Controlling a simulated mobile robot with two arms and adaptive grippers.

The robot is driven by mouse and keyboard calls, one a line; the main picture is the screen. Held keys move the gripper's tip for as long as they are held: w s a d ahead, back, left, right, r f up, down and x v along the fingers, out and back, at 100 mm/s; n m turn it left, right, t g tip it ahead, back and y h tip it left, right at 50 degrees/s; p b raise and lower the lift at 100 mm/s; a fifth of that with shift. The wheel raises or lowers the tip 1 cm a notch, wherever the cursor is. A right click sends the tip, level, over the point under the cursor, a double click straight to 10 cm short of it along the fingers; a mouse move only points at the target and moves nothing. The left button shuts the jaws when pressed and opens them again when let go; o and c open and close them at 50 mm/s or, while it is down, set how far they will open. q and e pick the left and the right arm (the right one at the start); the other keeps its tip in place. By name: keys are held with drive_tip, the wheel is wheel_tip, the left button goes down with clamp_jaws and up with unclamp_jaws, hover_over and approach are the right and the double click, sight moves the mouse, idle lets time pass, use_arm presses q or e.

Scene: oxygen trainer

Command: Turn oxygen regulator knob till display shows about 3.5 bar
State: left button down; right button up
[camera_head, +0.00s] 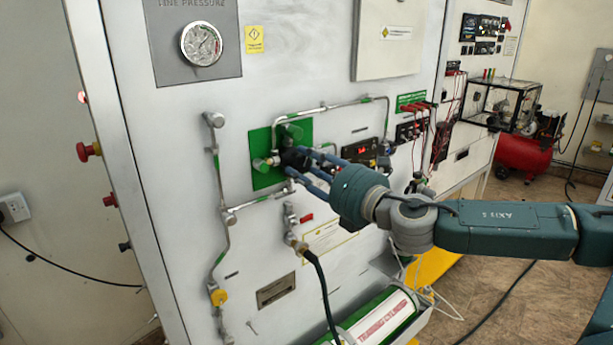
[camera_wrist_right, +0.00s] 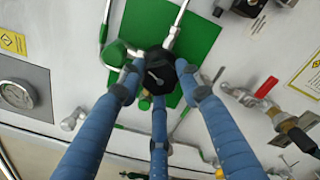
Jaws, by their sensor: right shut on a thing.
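The black oxygen regulator knob (camera_head: 294,159) sits in front of a green square plate (camera_head: 262,177) on the white panel. In the right wrist view the knob (camera_wrist_right: 157,73) is a dark faceted disc with a light pointer mark. My right gripper (camera_head: 296,163) has its blue fingers around the knob. In the right wrist view two fingers of the gripper (camera_wrist_right: 157,78) touch the knob's sides and a third comes from below. A small display module (camera_head: 360,152) with a red light is to the right of the knob; its reading is too small to read. My left gripper is not in view.
A round line pressure gauge (camera_head: 201,43) is at the upper left. Metal pipes (camera_head: 222,180) run around the plate. A valve with a red lever (camera_head: 306,218) and a black hose (camera_head: 322,285) are below. A green and white cylinder (camera_head: 380,318) lies at the bottom.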

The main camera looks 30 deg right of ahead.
drive_tip(key=m+b, duration=0.2)
drive_tip(key=m, duration=0.1)
drive_tip(key=m+b, duration=0.1)
drive_tip(key=shift+a+f+m, duration=0.1)
drive_tip(key=shift+f+m, duration=0.2)
drive_tip(key=m+b, duration=0.2)
drive_tip(key=m, duration=0.2)
drive_tip(key=shift+r, duration=0.1)
drive_tip(key=shift+m, duration=0.3)
drive_tip(key=o, duration=1.2)
drive_tip(key=shift+r, duration=0.15)
drive_tip(key=shift+c, duration=0.2)
drive_tip(key=shift+s, duration=0.15)
